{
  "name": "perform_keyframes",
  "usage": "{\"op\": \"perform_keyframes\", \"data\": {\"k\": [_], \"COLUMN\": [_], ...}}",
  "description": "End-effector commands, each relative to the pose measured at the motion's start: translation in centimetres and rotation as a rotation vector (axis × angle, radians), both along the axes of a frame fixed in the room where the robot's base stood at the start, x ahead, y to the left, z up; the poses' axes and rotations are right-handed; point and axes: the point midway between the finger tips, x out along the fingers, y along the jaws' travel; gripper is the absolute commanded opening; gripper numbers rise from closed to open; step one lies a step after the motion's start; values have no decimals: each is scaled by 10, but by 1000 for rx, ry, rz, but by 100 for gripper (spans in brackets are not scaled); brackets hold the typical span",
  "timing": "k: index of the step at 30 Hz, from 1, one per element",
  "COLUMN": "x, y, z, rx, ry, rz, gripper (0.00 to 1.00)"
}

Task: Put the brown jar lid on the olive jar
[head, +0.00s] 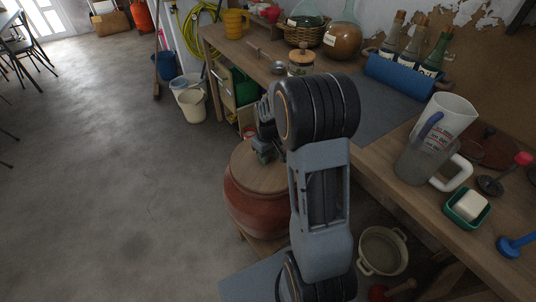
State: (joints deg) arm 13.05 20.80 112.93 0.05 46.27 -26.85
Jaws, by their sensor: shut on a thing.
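The brown jar lid (246,174) is a round, flat wooden disc. It lies over the mouth of a large red-brown clay jar (254,208), which I take to be the olive jar. The lid covers the opening from this view; I cannot tell whether it rests on the rim or hangs just above it. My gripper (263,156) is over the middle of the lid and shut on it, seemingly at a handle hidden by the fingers. My arm hides the right side of the lid and jar.
The jar stands beside a long wooden workbench (385,161). A beige pot (382,251) is on the floor to the right. The floor left is clear.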

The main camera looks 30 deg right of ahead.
Motion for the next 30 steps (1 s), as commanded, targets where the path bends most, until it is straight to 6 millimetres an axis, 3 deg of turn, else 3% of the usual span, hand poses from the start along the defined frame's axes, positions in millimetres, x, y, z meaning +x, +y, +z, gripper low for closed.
{"op": "perform_keyframes", "data": {"k": [29,30], "x": [1,1], "y": [0,0], "z": [-2,-2], "rx": [0,0], "ry": [-2,-2], "rz": [-3,-3], "gripper": [0,35]}}
